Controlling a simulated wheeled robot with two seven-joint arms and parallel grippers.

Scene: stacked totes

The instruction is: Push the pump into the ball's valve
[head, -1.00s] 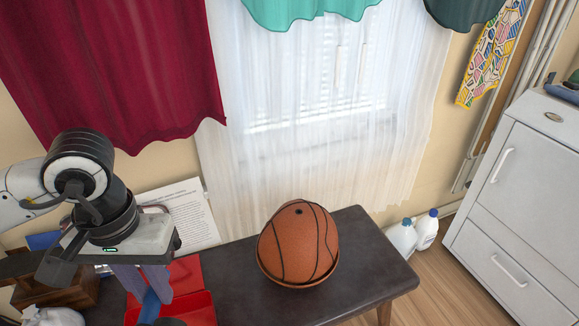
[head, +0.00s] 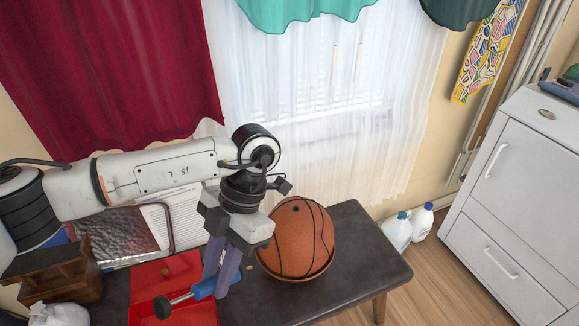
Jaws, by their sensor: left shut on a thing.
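The orange basketball (head: 296,245) sits in a shallow ring or dish on the dark bench, with a small dark valve spot on its upper side. My left gripper (head: 220,285) points down just left of the ball, shut on the blue pump (head: 203,289). The pump lies roughly level, its black handle end toward the lower left. The pump is apart from the valve and lower than it. Part of the pump is hidden by the fingers, and its needle is hard to make out. My right gripper is not in view.
The bench (head: 350,245) is clear right of the ball. An open red box (head: 145,285) lies under the pump. A wooden caddy (head: 62,277) and a white bag (head: 57,315) are at the left. Two white bottles (head: 397,233) and a grey cabinet (head: 520,200) stand at the right.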

